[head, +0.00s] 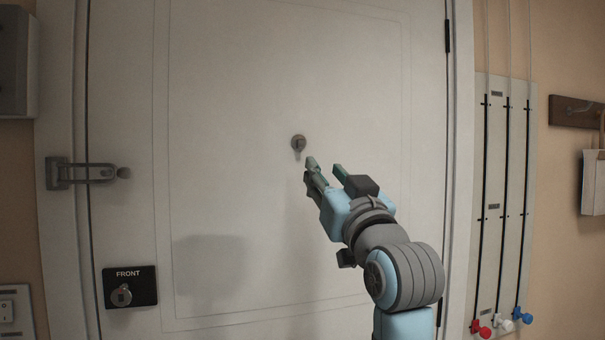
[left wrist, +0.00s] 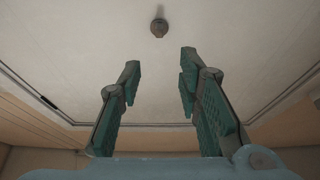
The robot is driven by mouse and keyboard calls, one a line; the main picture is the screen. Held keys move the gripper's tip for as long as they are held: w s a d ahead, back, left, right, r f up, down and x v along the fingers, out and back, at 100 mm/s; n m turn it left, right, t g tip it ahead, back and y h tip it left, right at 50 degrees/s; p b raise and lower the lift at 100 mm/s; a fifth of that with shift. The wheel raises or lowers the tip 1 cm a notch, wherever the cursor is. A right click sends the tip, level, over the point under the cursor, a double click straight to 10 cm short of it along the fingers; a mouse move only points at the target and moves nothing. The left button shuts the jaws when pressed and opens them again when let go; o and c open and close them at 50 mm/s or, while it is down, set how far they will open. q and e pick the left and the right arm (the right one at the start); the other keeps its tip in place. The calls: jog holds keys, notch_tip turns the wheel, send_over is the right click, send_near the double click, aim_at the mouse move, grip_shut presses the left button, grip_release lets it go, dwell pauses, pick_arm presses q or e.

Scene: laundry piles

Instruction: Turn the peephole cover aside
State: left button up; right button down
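The peephole cover (head: 298,142) is a small round grey-brown disc with a short tab hanging down, on the white door (head: 230,100). In the left wrist view the cover (left wrist: 159,27) shows at the top, beyond and between the fingertips. My left gripper (head: 325,167) is just below and right of the cover, pointing towards the door. In the left wrist view its green-padded fingers (left wrist: 160,75) are apart, with nothing between them. It appears clear of the cover. My right gripper is not in view.
A metal latch (head: 85,173) is at the door's left edge. Below it is a black lock plate (head: 130,287) marked FRONT. A panel with rods and coloured knobs (head: 503,210) is on the right wall, beside a wooden rail (head: 575,112). The door face around the cover is flat and clear.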

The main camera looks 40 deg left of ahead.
aim_at(302, 142)
pick_arm(q)
jog(key=p+x, duration=0.4)
jog(key=x, duration=1)
jog(key=shift+w+a, duration=0.1)
jog(key=shift+a, duration=0.15)
jog(key=shift+w, duration=0.15)
jog(key=shift+c, duration=0.6)
grip_shut()
